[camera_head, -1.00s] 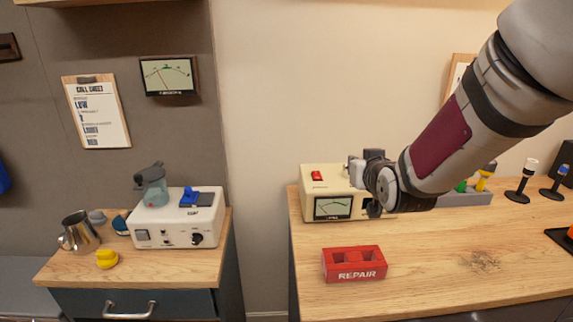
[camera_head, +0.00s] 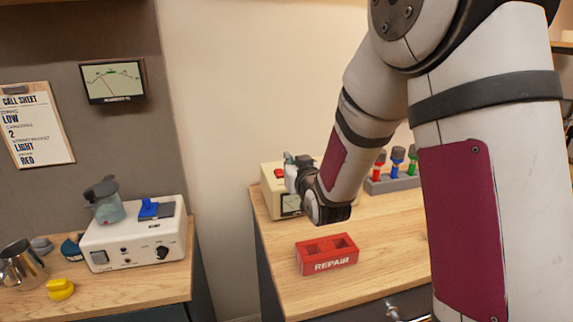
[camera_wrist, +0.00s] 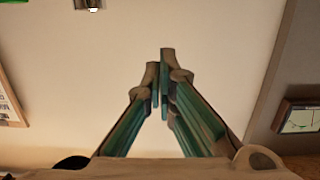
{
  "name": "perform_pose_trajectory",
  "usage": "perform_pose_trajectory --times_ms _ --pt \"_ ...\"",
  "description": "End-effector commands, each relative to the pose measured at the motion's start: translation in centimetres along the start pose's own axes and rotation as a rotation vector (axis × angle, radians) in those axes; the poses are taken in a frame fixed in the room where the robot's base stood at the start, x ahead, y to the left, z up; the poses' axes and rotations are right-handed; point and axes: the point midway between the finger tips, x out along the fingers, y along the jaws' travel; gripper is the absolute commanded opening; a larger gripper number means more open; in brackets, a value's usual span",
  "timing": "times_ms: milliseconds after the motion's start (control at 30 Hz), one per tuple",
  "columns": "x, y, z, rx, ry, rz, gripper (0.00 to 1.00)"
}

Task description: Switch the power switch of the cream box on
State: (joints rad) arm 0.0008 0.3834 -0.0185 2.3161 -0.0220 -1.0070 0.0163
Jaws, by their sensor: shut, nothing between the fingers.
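The cream box (camera_head: 267,199) stands at the left end of the right-hand counter, partly hidden behind my gripper and wrist. Its red switch (camera_head: 279,173) shows on top, just left of my gripper; its position is too small to tell. A meter (camera_head: 290,204) is on its front, partly covered. My gripper (camera_head: 291,168) is over or beside the box top, close to the switch; contact cannot be told. In the wrist view its fingers (camera_wrist: 160,78) are together and empty, against the pale wall. The box is not seen in the wrist view.
A red REPAIR block (camera_head: 328,262) sits in front of the cream box. A grey rack (camera_head: 392,184) with coloured-handled tools stands right of my forearm. On the left counter are a white box (camera_head: 130,244), a metal jug (camera_head: 20,265) and a yellow object (camera_head: 60,288).

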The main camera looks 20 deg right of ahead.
Motion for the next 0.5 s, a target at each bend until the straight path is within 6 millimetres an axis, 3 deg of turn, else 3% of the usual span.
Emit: perform_pose_trajectory --times_ms 467,500 --pt "8.9 0.0 0.1 0.000 0.000 0.000 0.00" --pt "9.2 0.0 0.8 0.000 -0.006 0.000 0.00"
